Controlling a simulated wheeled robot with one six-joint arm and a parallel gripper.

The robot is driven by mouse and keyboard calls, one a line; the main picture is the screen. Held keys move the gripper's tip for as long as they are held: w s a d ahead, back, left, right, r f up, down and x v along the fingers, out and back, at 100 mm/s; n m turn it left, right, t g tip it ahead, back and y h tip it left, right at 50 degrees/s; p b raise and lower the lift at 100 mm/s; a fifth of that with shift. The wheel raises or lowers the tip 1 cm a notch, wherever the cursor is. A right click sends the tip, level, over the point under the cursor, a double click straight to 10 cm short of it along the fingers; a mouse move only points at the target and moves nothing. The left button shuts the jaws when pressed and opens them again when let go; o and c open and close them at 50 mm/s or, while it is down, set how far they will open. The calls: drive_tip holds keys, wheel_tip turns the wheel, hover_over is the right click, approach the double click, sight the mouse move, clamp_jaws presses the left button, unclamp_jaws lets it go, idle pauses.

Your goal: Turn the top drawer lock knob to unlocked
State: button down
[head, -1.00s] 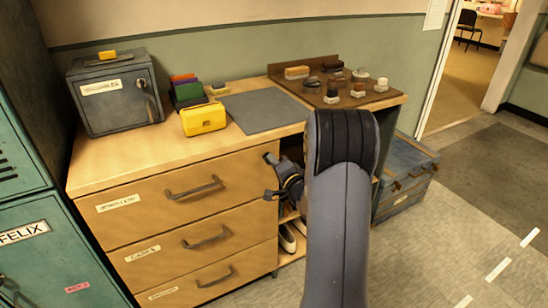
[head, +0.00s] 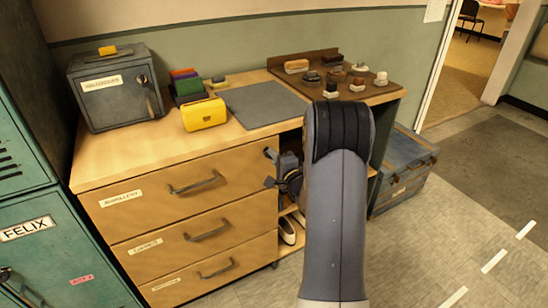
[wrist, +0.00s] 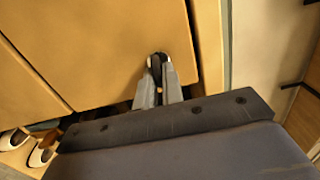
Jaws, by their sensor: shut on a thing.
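The top drawer (head: 150,196) is the uppermost of three wooden drawers in the cabinet, and it looks closed. Its lock knob (wrist: 156,63) is a dark piece on a pale round plate near the drawer front's edge in the wrist view. My gripper (wrist: 160,76) is shut on the knob, with a finger on each side. In the head view my gripper (head: 271,170) is at the right end of the top drawer front and hides the knob. The fingers cover much of the knob, so I cannot tell its lock position.
A bar handle (head: 194,183) sticks out from the top drawer. A grey safe box (head: 112,105), a yellow box (head: 205,114) and a grey mat (head: 258,104) lie on the cabinet top. A blue trunk (head: 408,175) stands on the right. Shoes (head: 287,230) sit on an open shelf.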

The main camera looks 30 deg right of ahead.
drive_tip(key=c, duration=1.5)
unclamp_jaws()
drive_tip(key=shift+c, duration=0.2)
drive_tip(key=s, duration=1)
drive_tip(key=shift+s+d, duration=0.2)
drive_tip(key=shift+s, duration=0.2)
drive_tip(key=shift+w, duration=0.15)
drive_tip(key=w, duration=1)
drive_tip(key=shift+w+a, duration=0.2)
drive_tip(key=shift+w, duration=0.1)
